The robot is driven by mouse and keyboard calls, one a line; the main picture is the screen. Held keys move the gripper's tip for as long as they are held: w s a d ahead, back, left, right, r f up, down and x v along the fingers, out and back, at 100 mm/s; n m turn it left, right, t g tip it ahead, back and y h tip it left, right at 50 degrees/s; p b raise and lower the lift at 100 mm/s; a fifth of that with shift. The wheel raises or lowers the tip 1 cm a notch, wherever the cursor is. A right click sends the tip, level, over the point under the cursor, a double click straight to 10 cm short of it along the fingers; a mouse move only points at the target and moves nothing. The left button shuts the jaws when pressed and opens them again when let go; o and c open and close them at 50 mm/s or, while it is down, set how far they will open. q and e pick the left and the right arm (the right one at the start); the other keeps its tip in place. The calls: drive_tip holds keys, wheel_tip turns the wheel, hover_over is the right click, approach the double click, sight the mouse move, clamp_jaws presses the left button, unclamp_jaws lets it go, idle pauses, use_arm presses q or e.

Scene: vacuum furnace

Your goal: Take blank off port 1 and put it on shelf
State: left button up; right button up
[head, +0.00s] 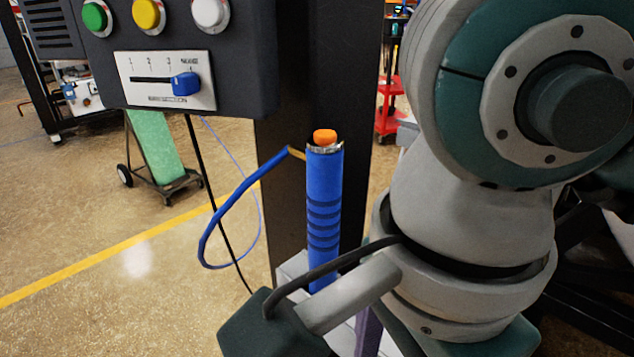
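Neither port 1, its blank nor the shelf can be made out in the head view. A large grey and teal arm, which looks like one of mine, fills the right side and blocks what lies behind it. Its lower parts reach the bottom middle of the picture. No gripper fingers show, so I cannot see what either gripper holds.
A dark control panel (240,60) at upper left carries green, yellow and white buttons and a blue slider knob (186,83). An upright blue cylinder (324,200) with an orange top and blue cord stands before a dark post (283,150). Floor at left (60,215) is open.

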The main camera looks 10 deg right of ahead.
drive_tip(key=shift+f, duration=0.35)
drive_tip(key=shift+c, duration=0.4)
clamp_jaws()
wheel_tip(320, 180, up, 19)
drive_tip(key=w+d+r+n+p, duration=0.5)
drive_tip(key=d+n, duration=0.4)
drive_tip(key=n, duration=0.6)
drive_tip(key=s+r+p, duration=0.2)
drive_tip(key=r+p, duration=1.5)
drive_tip(key=p, duration=0.1)
drive_tip(key=s+r+p, duration=0.2)
drive_tip(key=r+p, duration=1.5)
drive_tip(key=p, duration=0.2)
drive_tip(key=shift+s+r, duration=0.4)
